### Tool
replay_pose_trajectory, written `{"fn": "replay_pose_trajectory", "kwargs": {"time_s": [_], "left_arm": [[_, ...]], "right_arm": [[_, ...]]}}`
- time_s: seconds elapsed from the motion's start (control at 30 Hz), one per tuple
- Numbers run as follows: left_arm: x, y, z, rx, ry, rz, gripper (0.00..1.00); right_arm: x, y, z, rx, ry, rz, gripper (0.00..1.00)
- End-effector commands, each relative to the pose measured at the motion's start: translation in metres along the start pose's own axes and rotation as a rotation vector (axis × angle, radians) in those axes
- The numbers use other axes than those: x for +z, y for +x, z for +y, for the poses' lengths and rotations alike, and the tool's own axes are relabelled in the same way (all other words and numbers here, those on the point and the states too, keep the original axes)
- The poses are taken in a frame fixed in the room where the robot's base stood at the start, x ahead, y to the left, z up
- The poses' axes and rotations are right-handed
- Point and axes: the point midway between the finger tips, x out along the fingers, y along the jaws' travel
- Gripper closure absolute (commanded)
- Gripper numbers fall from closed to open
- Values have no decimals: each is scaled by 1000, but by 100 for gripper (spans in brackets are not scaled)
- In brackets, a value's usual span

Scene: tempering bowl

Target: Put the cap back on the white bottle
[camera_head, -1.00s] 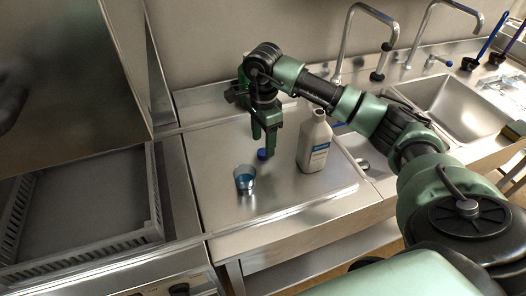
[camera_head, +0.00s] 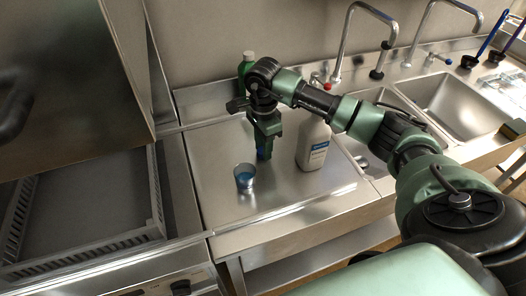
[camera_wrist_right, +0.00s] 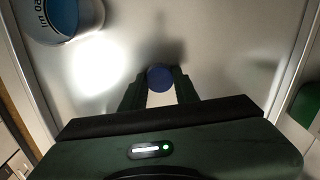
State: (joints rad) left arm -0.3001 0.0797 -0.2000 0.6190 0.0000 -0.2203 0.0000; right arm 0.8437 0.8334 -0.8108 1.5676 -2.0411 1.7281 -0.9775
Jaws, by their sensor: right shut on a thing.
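In the head view only a little blue shows at the fingertips. My left gripper is not in view.
A clear cup with blue liquid (camera_head: 244,178) stands in front and to the left of my gripper. A green bottle (camera_head: 248,61) stands behind it near the wall. Sinks (camera_head: 440,105) and taps lie to the right. The counter's front left is clear.

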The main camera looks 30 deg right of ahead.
Motion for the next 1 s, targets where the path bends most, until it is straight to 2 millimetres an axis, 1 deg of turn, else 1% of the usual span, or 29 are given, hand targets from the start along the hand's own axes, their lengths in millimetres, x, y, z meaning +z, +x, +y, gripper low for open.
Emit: {"fn": "replay_pose_trajectory", "kwargs": {"time_s": [0.27, 0.37, 0.47, 0.57, 0.67, 0.83, 0.9, 1.0], "left_arm": [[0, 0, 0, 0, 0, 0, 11], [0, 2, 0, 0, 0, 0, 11], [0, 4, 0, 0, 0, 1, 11], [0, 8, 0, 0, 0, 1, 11], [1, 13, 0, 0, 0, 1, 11], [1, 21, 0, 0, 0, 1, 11], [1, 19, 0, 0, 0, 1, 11], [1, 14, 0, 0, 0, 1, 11]], "right_arm": [[0, -2, 0, -1, 0, 0, 100], [0, -8, -1, -2, 1, 0, 100], [0, -19, -1, -4, 1, 0, 100], [0, -37, -2, -6, 0, 0, 100], [0, -62, -2, -8, 0, 0, 100], [0, -115, -2, -9, 0, -1, 100], [0, -138, -2, -8, 1, 0, 100], [-1, -164, -1, -6, 1, 2, 100]]}}
